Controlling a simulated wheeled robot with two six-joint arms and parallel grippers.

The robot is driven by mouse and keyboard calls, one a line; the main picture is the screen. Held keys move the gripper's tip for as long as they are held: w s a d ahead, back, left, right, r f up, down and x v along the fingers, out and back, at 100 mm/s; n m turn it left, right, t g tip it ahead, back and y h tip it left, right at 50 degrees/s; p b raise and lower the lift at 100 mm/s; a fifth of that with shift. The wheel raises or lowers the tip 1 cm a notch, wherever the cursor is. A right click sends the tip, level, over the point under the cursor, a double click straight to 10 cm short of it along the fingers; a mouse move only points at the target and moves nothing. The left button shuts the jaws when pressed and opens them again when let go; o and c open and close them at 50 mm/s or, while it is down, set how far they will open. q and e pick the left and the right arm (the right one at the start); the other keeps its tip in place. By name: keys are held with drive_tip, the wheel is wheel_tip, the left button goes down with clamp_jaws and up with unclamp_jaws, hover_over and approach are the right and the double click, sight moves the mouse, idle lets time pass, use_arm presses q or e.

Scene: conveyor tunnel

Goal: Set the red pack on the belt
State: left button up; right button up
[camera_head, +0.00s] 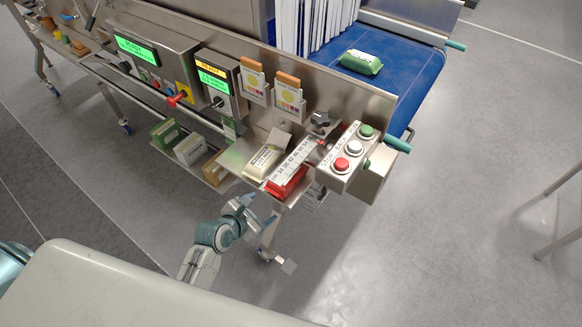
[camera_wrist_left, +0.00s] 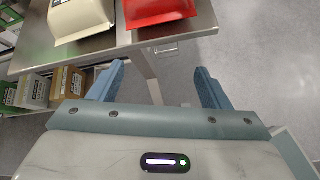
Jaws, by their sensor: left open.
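The red pack (camera_head: 287,183) lies on a small steel shelf at the front of the machine. A white printed strip partly covers it in the head view. Its near end (camera_wrist_left: 158,10) also shows at the top of the left wrist view. The blue belt (camera_head: 412,66) is at the upper right, beyond the steel side panel. My left gripper (camera_head: 244,205) is open and empty, just in front of and below the shelf. In the left wrist view its two fingers (camera_wrist_left: 160,84) are apart, with the red pack ahead of them, not between them. My right gripper is not in view.
A cream pack (camera_head: 262,160) lies left of the red one. A green pack (camera_head: 360,62) lies on the belt, beside white strip curtains (camera_head: 305,25). A button box (camera_head: 345,155) stands right of the shelf. Boxes (camera_head: 190,149) sit on a lower rack at left.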

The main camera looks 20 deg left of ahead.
sight(280, 181)
use_arm(q)
wheel_tip(280, 181, up, 9)
drive_tip(key=w+d+n+h, duration=0.1)
drive_tip(key=d+n, duration=0.1)
drive_tip(key=n, duration=0.1)
drive_tip(key=shift+t, duration=0.4)
drive_tip(key=p+x, duration=0.1)
drive_tip(key=x, duration=0.4)
drive_tip(key=shift+w+a+f+p, duration=0.1)
drive_tip(key=shift+w+p, duration=0.15)
drive_tip(key=shift+p, duration=0.15)
drive_tip(key=shift+w+f, duration=0.25)
drive_tip(key=shift+w, duration=0.15)
drive_tip(key=p+x, duration=0.1)
drive_tip(key=x, duration=0.3)
drive_tip(key=shift+f+p, duration=0.1)
drive_tip(key=shift+p, duration=0.3)
drive_tip(key=shift+w+f, duration=0.15)
drive_tip(key=shift+f, duration=0.05)
drive_tip(key=shift+c, duration=0.6)
drive_tip(key=shift+r, duration=0.1)
drive_tip(key=c, duration=1)
